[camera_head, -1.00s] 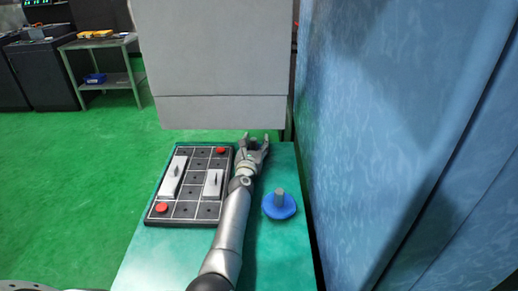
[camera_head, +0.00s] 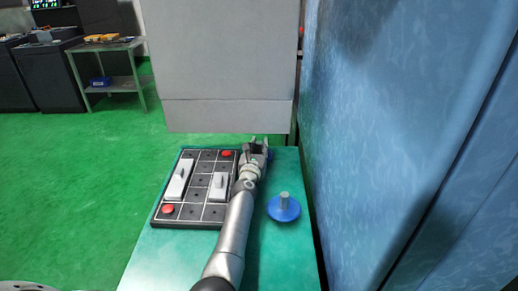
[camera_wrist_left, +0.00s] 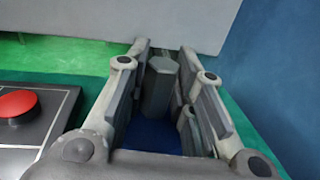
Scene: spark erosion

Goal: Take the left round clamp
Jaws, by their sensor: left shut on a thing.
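My left gripper (camera_head: 259,146) is at the far end of the green table, just right of the black grid board. It is shut on the left round clamp, which has a grey post (camera_wrist_left: 160,82) and a blue round base (camera_wrist_left: 153,134). The post stands between the fingers in the left wrist view, with the base below. In the head view the gripper hides most of this clamp, and a bit of blue (camera_head: 271,154) shows beside the fingers. A second round clamp (camera_head: 284,209), blue with a grey post, stands nearer, right of my left forearm. My right gripper is not in view.
The black grid board (camera_head: 209,188) carries two pale blocks and two red knobs (camera_head: 168,209). A large grey panel (camera_head: 228,115) hangs over the table's far end. A blue wall (camera_head: 400,130) runs along the right. Some bare table (camera_head: 180,260) shows in front.

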